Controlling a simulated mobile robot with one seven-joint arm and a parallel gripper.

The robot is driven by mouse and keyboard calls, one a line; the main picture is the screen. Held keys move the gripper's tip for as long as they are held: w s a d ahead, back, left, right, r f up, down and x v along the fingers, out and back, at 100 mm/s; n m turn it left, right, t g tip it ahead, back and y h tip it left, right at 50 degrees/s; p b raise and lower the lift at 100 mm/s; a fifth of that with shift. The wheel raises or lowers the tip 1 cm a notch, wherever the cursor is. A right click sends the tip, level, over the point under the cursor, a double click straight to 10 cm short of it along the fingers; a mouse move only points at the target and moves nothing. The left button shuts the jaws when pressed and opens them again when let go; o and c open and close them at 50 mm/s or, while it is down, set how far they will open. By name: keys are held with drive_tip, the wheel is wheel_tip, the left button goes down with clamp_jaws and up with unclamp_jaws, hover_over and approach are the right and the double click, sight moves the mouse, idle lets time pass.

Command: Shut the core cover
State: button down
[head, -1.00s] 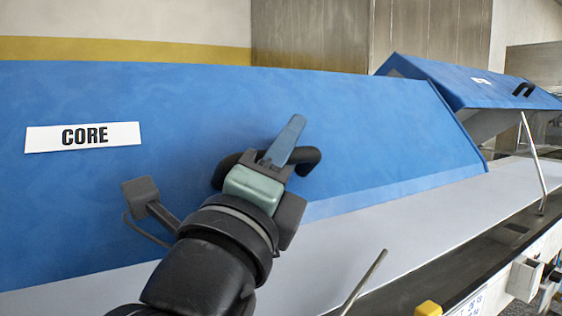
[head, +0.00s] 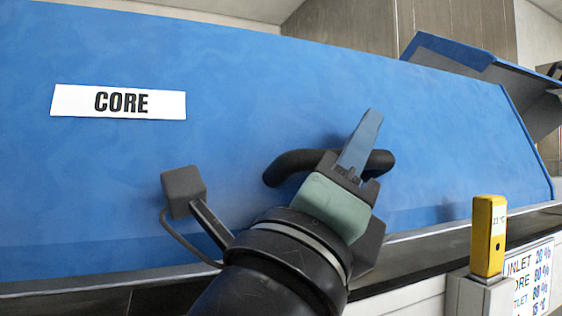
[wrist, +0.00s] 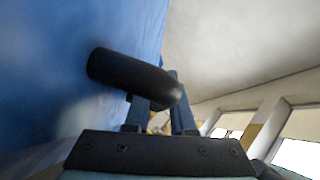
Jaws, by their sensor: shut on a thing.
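The core cover (head: 330,90) is a big blue panel with a white CORE label (head: 118,102), filling much of the head view. Its lower edge lies along a dark rail; I cannot tell whether it rests there. My gripper (head: 360,150) is shut on the cover's black handle (head: 292,165), on the panel's front face. In the wrist view the dark handle (wrist: 130,75) runs between the fingers, beside the blue cover (wrist: 60,60). Part of the handle is hidden behind my gripper.
Another blue cover (head: 450,52) stands raised at the back right. A yellow block (head: 488,235) stands on a white box at the front right, near a sign with percentages (head: 530,275). Wooden panelling (head: 450,22) is behind.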

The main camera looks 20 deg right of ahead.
drive_tip(key=shift+m+g+h, duration=0.4)
drive_tip(key=shift+m+h, duration=0.1)
drive_tip(key=shift+m, duration=0.4)
drive_tip(key=shift+s+f+b, duration=0.25)
drive_tip(key=shift+f+b, duration=1.1)
drive_tip(key=shift+b, duration=0.1)
drive_tip(key=shift+s+f+b, duration=0.25)
drive_tip(key=shift+f+b, duration=1.05)
drive_tip(key=shift+b, duration=0.15)
drive_tip(key=c, duration=1)
unclamp_jaws()
drive_tip(key=shift+f, duration=0.1)
drive_tip(key=shift+c, duration=0.2)
drive_tip(key=b, duration=0.2)
approach(377, 177)
drive_tip(key=v, duration=0.6)
drive_tip(key=shift+a, duration=0.15)
drive_tip(key=shift+f, duration=0.15)
